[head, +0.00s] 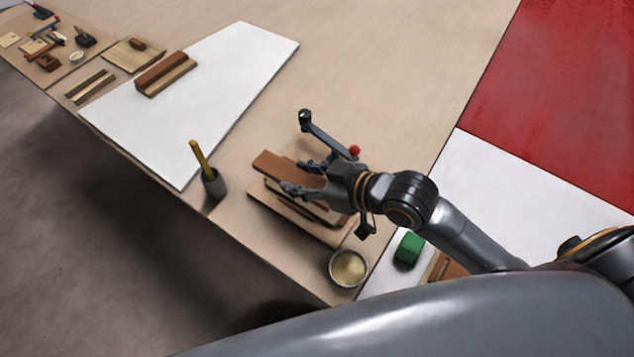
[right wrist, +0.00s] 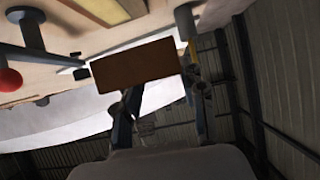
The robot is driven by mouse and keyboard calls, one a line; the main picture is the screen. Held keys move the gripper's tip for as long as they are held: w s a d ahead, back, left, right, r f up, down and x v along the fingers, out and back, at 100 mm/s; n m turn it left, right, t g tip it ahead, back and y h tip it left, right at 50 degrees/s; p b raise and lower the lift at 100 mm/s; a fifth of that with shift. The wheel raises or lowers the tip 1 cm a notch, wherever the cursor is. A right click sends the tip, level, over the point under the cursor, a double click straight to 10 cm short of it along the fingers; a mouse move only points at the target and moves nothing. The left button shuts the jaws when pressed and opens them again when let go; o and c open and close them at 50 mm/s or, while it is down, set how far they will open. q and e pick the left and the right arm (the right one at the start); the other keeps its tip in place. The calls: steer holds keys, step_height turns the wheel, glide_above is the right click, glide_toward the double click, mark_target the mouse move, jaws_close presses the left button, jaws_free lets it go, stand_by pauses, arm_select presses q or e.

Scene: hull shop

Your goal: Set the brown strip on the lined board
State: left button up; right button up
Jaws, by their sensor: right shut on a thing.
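My right gripper (head: 297,177) is shut on the brown strip (head: 276,165), which sticks out past the fingertips to the left. In the right wrist view the strip (right wrist: 135,66) shows as a flat brown face across the finger ends. Below the strip in the head view is a pale wooden board (head: 285,212) with dark lines or strips on it, near the table's front edge. The gripper and strip hide much of this board. The strip appears to be above the board; I cannot tell whether they touch. My left gripper is not in view.
A dark cup (head: 214,186) with a yellow stick stands left of the board, a bowl (head: 348,267) in front and a green block (head: 409,248) to the right. A clamp-like stand with a red knob (head: 355,150) is close behind. The white sheet (head: 215,95) is mostly clear.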

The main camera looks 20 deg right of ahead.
steer(key=w+d+f, duration=0.2)
steer(key=f, duration=0.1)
steer(key=w+d+f, duration=0.1)
steer(key=f, duration=0.1)
steer(key=shift+d+f+b, duration=0.15)
steer(key=shift+d+b, duration=0.15)
steer(key=f, duration=0.3)
steer(key=shift+w+d+f, duration=0.1)
steer(key=shift+w+d, duration=0.15)
steer(key=shift+d, duration=0.05)
steer(key=shift+f, duration=0.35)
steer(key=shift+f, duration=0.1)
steer(key=o, duration=1.2)
